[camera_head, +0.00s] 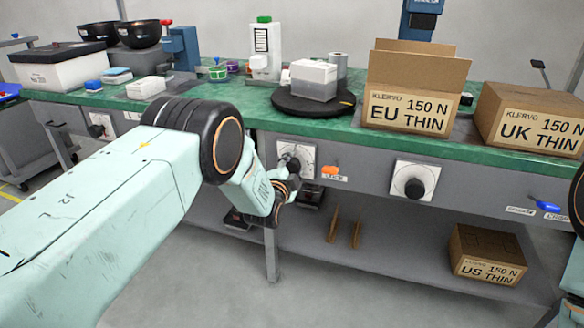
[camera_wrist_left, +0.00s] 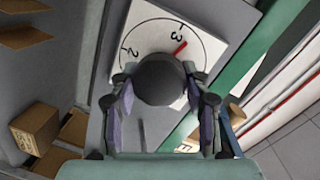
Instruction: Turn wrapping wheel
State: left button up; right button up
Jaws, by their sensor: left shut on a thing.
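A black round knob (camera_wrist_left: 160,78) sits on a white dial plate (camera_wrist_left: 205,47) marked with numbers such as 2 and 3. A red pointer (camera_wrist_left: 174,51) lies near the 3. My left gripper (camera_wrist_left: 162,88) is shut on the knob, one finger on each side. In the head view the left gripper (camera_head: 290,178) is at the dial plate (camera_head: 305,152) on the bench front, partly hidden by my own wrist. My right gripper is out of view.
A second dial (camera_head: 415,180) and an orange control (camera_head: 330,170) are on the bench front. EU THIN (camera_head: 410,98) and UK THIN (camera_head: 528,122) cartons stand on the green bench top (camera_head: 235,97). A US THIN carton (camera_head: 487,256) sits on the lower shelf.

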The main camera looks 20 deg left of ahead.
pick_arm(q)
jog(key=m, duration=0.3)
jog(key=shift+f+y, duration=0.1)
jog(key=shift+y, duration=0.2)
jog(key=m+b, duration=0.1)
jog(key=m, duration=0.2)
jog(key=shift+f+m, duration=0.1)
jog(key=shift+m, duration=0.2)
jog(key=m+t+b, duration=0.1)
jog(key=m, duration=0.5)
jog(key=shift+y, duration=0.3)
jog(key=shift+m, duration=0.3)
jog(key=o, duration=1.1)
jog(key=shift+o, duration=0.2)
jog(key=s, duration=1.2)
jog(key=shift+d, duration=0.45)
